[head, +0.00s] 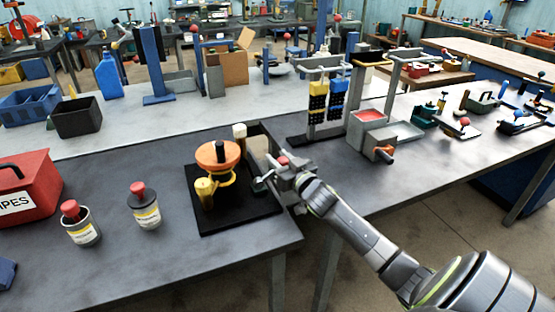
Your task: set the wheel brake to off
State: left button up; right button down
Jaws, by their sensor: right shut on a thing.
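The wheel unit stands on a black base plate (236,217) near the table's front right corner. It has an orange wheel (211,157) with a dark upright knob, a yellow cylinder (204,190) in front and a cream-topped post (239,131) behind. My right gripper (268,179) is at the right edge of this base, shut on a small part there. A red knob (282,160) shows right at the jaws and looks like the end of the brake lever; the lever's shaft is mostly hidden by the gripper, so its setting cannot be read. My left gripper is not in view.
A red box (30,190) is at far left. The table's front edge is clear.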

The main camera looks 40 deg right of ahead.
jog(key=shift+d+f, duration=0.25)
jog(key=shift+f, duration=0.05)
jog(key=c, duration=1.3)
grip_release()
jog(key=shift+s, duration=0.1)
jog(key=o, duration=0.4)
jog(key=shift+d, duration=0.25)
jog(key=shift+c, duration=0.2)
jog(key=shift+a, duration=0.1)
jog(key=shift+a, duration=0.15)
jog(key=s+b, duration=0.4)
jog(key=s, duration=1.3)
jog(key=shift+s+a+f+b, duration=0.15)
jog(key=shift+a+f+b, duration=0.2)
jog(key=shift+a, duration=0.05)
jog(key=shift+f, duration=0.1)
